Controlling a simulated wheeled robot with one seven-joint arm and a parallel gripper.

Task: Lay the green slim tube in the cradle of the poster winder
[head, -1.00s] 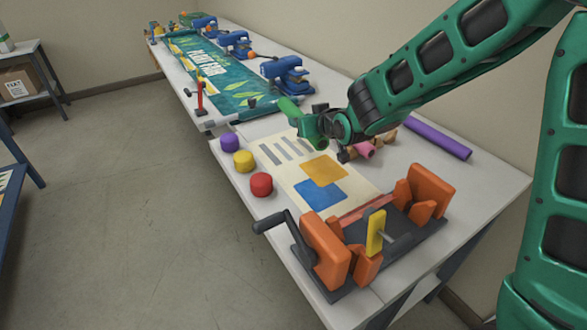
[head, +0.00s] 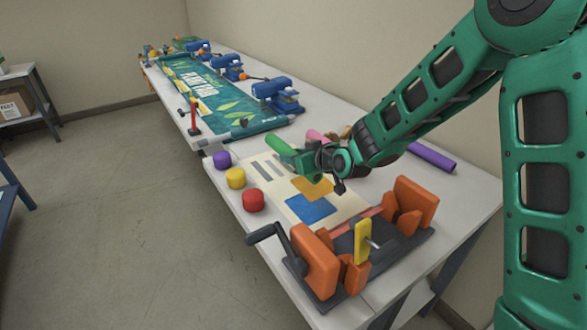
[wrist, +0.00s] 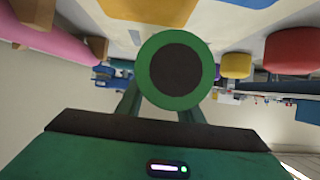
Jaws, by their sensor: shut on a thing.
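The green slim tube (head: 281,147) is held by my gripper (head: 297,160) above the poster at the middle of the table. In the wrist view the tube (wrist: 148,88) shows end-on, with a green rim and dark centre, between the fingers. My gripper is shut on it; the jaws are partly hidden by the tube and wrist. The poster winder (head: 405,262) stands at the near end of the table, with orange uprights, a dark base, a black crank at left and a yellow piece. No tube shows in its cradle. The gripper is beyond the winder, apart from it.
A poster (head: 283,192) lies flat under the gripper. Purple, yellow (head: 235,178) and red (head: 253,201) round weights line its left side. A purple tube (head: 432,156) and a pink tube (head: 316,136) lie behind the arm. A green banner (head: 215,95) and blue machines are farther back.

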